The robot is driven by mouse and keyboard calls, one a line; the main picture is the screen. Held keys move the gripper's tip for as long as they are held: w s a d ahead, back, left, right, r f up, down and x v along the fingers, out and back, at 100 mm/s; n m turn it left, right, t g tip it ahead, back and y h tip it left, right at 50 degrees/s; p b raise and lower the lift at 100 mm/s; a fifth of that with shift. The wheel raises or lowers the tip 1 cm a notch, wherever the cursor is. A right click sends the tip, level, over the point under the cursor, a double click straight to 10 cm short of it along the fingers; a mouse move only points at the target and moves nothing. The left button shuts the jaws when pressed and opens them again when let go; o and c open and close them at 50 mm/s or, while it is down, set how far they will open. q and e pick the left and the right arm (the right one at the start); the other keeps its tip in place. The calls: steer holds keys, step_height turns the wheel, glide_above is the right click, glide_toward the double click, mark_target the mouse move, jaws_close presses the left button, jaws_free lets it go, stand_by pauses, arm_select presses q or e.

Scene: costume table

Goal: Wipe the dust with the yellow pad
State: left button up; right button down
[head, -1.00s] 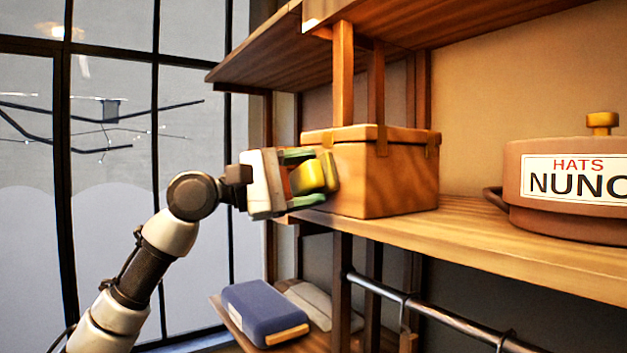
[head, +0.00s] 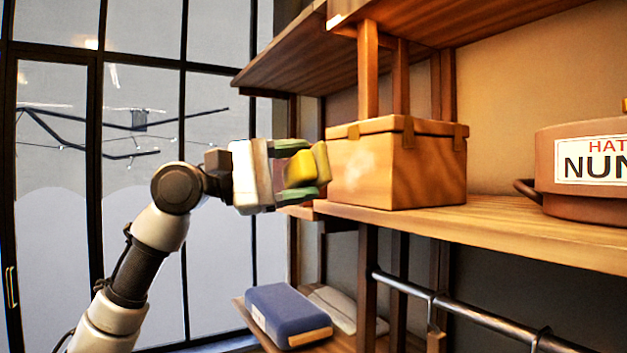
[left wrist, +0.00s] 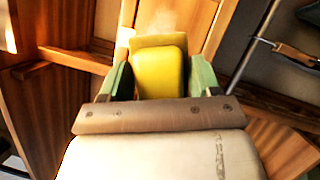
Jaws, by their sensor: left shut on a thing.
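My left gripper (head: 304,172) is shut on the yellow pad (head: 308,166), which sticks out past the fingertips. The pad also shows between the green fingers in the left wrist view (left wrist: 160,72). A wooden box (head: 430,172) with a lid stands on the shelf just right of the pad. A pale dust patch (head: 358,172) shows on the box's side face nearest the pad. The pad is beside the left edge of that face; I cannot tell if it touches. My right gripper is in neither view.
The wooden shelf (head: 490,218) carries the box and a round hat box (head: 590,195) further right. An upper shelf (head: 300,60) hangs above. A blue case (head: 287,313) lies on a low shelf, and a metal rail (head: 470,310) runs below. A window is at left.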

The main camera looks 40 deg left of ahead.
arm_select(q)
steer(key=shift+s, duration=0.2)
steer(key=shift+a, duration=0.1)
steer(key=shift+s+a+f+b, duration=0.1)
steer(key=shift+s+a+b, duration=0.15)
steer(key=shift+s+b, duration=0.5)
steer(key=shift+s+a, duration=0.15)
steer(key=shift+s, duration=0.6)
steer(key=shift+w, duration=0.2)
steer(key=w+p, duration=0.1)
steer(key=w+d+p, duration=0.1)
steer(key=w, duration=0.1)
steer(key=w+p, duration=0.1)
steer(key=w, duration=0.1)
steer(key=shift+d+r, duration=0.25)
steer(key=shift+d, duration=0.05)
steer(key=shift+w+d+f+p, duration=0.15)
steer(key=shift+w+d+p, duration=0.05)
steer(key=shift+w+p, duration=0.5)
